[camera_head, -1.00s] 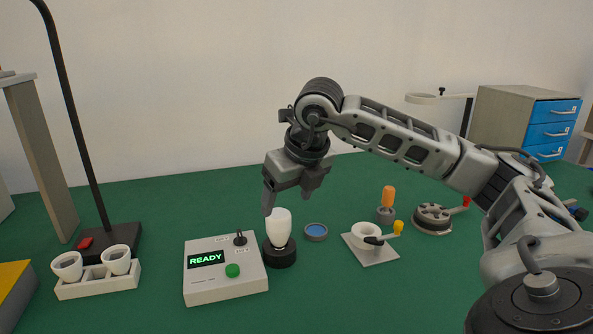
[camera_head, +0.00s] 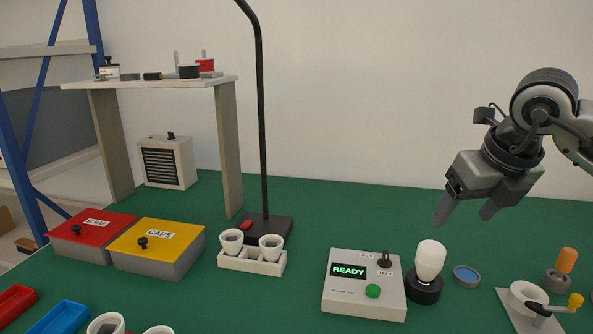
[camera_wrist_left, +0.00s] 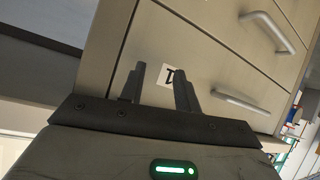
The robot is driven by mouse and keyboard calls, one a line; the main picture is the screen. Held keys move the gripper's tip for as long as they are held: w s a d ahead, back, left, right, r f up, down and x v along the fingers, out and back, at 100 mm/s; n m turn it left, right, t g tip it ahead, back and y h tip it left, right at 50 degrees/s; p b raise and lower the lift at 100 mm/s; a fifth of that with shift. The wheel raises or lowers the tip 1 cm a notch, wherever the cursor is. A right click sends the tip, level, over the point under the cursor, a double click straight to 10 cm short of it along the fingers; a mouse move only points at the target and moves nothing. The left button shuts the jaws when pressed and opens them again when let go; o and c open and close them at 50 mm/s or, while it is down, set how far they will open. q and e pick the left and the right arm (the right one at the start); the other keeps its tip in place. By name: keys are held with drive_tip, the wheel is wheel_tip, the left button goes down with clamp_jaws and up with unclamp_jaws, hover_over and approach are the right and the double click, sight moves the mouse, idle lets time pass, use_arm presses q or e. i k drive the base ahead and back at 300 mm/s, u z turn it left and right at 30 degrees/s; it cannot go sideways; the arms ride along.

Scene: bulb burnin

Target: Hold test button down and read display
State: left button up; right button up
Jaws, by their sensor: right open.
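The test box (camera_head: 364,285) is light grey and stands on the green table in the head view. Its display (camera_head: 349,271) reads READY in green. A round green button (camera_head: 373,291) is on its top, with a black switch (camera_head: 385,260) behind it. A white bulb (camera_head: 430,261) stands upright in a black socket (camera_head: 424,290) just right of the box. My right gripper (camera_head: 465,214) is open and empty, above and behind the bulb, apart from it. My left gripper (camera_wrist_left: 159,84) shows in the left wrist view, fingers apart with nothing between them, before grey drawers.
A white holder (camera_head: 254,263) with two cups stands left of the box, near a black lamp base (camera_head: 265,228). Red SCRAP (camera_head: 92,243) and yellow CAPS (camera_head: 157,250) boxes are further left. A blue-topped disc (camera_head: 466,275) and a cranked device (camera_head: 528,303) stand right. Table between holder and box is clear.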

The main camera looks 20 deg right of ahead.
sight(372, 290)
drive_tip(key=k, duration=1)
